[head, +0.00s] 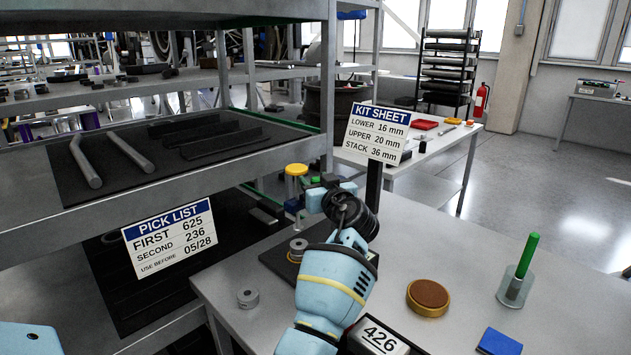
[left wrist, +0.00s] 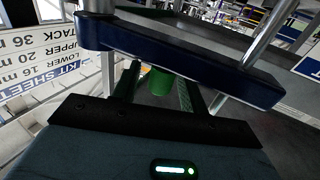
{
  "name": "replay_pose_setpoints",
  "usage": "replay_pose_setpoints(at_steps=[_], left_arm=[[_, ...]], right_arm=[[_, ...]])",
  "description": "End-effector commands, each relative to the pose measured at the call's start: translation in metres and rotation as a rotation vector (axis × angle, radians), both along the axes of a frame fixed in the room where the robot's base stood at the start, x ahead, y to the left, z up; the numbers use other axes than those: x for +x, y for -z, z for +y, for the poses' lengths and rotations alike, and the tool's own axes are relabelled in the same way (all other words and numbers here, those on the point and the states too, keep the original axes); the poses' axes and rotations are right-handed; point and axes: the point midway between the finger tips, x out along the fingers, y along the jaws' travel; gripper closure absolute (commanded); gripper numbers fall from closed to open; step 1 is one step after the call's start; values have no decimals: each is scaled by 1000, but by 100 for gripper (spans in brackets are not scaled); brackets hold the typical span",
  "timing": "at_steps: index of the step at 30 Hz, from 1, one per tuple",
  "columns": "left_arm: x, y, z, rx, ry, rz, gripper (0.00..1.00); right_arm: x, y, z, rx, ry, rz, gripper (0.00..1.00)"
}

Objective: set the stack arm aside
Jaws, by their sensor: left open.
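I cannot tell for sure which thing is the stack arm. The kit sheet (head: 375,133) on a dark post reads lower 16 mm, upper 20 mm, stack 36 mm; it also shows upside down in the left wrist view (left wrist: 45,85). My right gripper is out of view.
Grey rods (head: 131,153) lie on the dark-matted shelf at left. The near table holds a grey ring part (head: 248,298), a brown round pad (head: 428,295), a green rod in a clear holder (head: 517,282), a blue block (head: 499,342) and a 426 label (head: 381,338). Its right side has free room.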

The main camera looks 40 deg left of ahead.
Motion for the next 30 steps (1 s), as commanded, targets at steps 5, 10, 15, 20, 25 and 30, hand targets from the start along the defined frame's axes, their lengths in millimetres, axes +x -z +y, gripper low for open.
replay_pose_setpoints(at_steps=[5,10,15,20,25,30], left_arm=[[0,0,0,0,0,0,57],[0,0,0,0,0,0,78],[0,0,0,0,0,0,100],[0,0,0,0,0,1,100],[0,0,1,0,10,1,100],[0,-2,6,1,57,-2,100]], right_arm=[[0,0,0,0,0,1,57],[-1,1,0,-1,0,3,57],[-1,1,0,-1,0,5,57],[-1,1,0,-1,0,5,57],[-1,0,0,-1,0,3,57],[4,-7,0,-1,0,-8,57]])
